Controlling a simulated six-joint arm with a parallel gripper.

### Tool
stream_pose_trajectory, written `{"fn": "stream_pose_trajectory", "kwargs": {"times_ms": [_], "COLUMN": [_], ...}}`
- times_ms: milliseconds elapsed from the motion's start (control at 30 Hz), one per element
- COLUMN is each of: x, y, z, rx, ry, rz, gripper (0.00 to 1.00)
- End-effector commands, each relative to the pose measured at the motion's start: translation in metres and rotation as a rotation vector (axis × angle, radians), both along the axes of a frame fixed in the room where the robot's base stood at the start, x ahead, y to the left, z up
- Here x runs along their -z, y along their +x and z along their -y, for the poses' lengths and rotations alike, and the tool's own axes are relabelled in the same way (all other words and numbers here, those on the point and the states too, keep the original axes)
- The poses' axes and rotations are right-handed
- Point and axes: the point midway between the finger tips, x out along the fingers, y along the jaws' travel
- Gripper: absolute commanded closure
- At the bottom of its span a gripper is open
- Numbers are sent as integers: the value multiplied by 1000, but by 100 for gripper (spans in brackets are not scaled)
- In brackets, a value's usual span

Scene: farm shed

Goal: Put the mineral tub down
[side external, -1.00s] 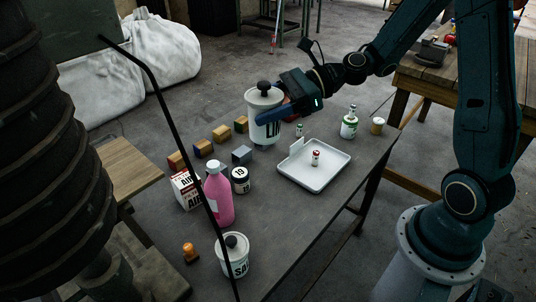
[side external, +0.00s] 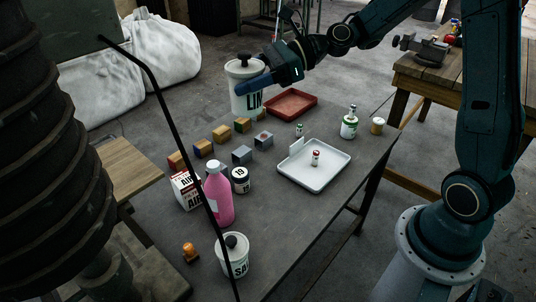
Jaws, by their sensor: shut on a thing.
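My gripper (side external: 256,84) is shut on a white tub (side external: 243,68) with a dark knobbed lid and a label starting "LI". It holds the tub upright by its side near the back-left edge of the dark table (side external: 300,215). I cannot tell whether the tub's base touches the table or hangs above it. A similar white tub (side external: 234,262) with a dark knob and a label starting "SA" stands at the table's front. The word "mineral" is not readable on either tub.
A red tray (side external: 291,104) lies empty right of the held tub. A white tray (side external: 323,178) holds a small vial (side external: 315,158). Several blocks (side external: 221,134), a pink bottle (side external: 218,197), a dark jar (side external: 240,180) and a green-labelled bottle (side external: 349,126) stand around. The front-right table is clear.

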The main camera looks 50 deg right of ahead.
Motion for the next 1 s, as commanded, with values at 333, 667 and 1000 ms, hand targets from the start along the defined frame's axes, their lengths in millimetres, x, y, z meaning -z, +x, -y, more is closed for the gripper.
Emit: {"fn": "stream_pose_trajectory", "kwargs": {"times_ms": [333,667,1000], "x": [2,-1,-5], "y": [70,136,169], "z": [-23,-62,-90], "rx": [20,50,69], "ry": [1,2,2], "rz": [6,5,4], "gripper": [72,72,72]}}
